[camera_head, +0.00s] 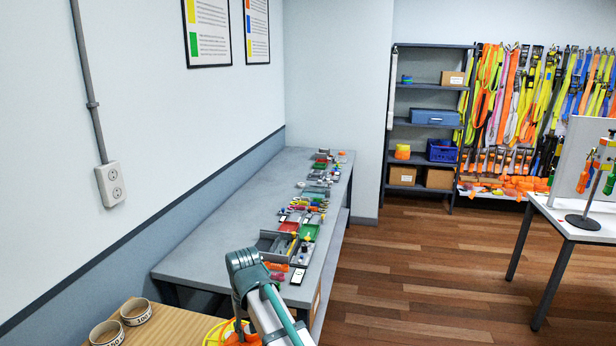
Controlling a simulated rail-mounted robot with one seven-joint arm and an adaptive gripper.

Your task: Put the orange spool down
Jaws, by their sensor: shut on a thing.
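My arm (262,300) rises from the bottom edge and bends at a dark teal joint in front of the near end of the long bench. My gripper does not show; its fingers are below the frame or hidden by the arm. An orange piece (235,338), partly cut off by the bottom edge, shows just left of my arm, beside a yellow curved rim. It may be the orange spool, but too little shows to tell. I cannot see whether anything touches or holds it.
A wooden surface (92,338) at the lower left bears two labelled rings (136,311). The grey bench (205,262) holds trays and small parts along its right side; its left side is clear. A shelf (398,125), hanging straps (500,95) and a white table (570,222) stand farther off.

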